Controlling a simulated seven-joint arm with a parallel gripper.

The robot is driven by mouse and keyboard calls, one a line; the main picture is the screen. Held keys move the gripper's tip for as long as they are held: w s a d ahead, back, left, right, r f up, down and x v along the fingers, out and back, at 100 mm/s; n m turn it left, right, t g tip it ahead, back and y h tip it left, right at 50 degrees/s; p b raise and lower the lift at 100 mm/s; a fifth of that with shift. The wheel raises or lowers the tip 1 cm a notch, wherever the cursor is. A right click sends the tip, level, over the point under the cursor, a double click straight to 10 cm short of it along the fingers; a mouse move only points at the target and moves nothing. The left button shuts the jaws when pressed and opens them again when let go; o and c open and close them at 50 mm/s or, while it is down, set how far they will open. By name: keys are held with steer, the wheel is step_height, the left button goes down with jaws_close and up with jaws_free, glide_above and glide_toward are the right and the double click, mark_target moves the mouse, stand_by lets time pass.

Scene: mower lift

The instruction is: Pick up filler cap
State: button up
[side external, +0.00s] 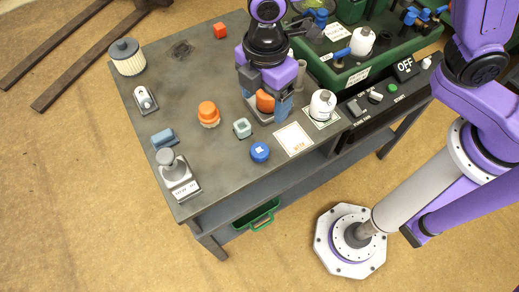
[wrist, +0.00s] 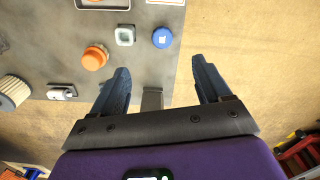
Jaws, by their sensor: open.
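Two round caps lie on the grey bench, and I cannot tell for sure which is the filler cap. One is a blue cap (side external: 260,151) with a white mark, near the bench's front edge; it also shows in the wrist view (wrist: 162,38). The other is a ribbed orange cap (side external: 208,113), left of it, also in the wrist view (wrist: 95,57). My gripper (side external: 266,98) is above the bench, behind and above the blue cap in the side view. Its blue fingers (wrist: 162,85) are spread, with nothing held between them in the wrist view.
A pale square part (side external: 242,128) sits between the caps. A printed white card (side external: 293,139) and white bottle (side external: 322,104) are right of the blue cap. An orange part (side external: 265,102) shows by my fingers. A green crate (side external: 345,70) and control panel (side external: 375,98) stand right.

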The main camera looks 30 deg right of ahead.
glide_above(261, 149)
steer(key=f, duration=1.2)
steer(key=shift+w+d+f, duration=0.15)
steer(key=shift+w+f, duration=0.05)
steer(key=shift+w, duration=0.15)
steer(key=shift+s+f, duration=0.15)
steer(key=shift+f, duration=1.2)
steer(key=shift+s+f, duration=0.15)
steer(key=shift+f, duration=1.2)
steer(key=c, duration=1.1)
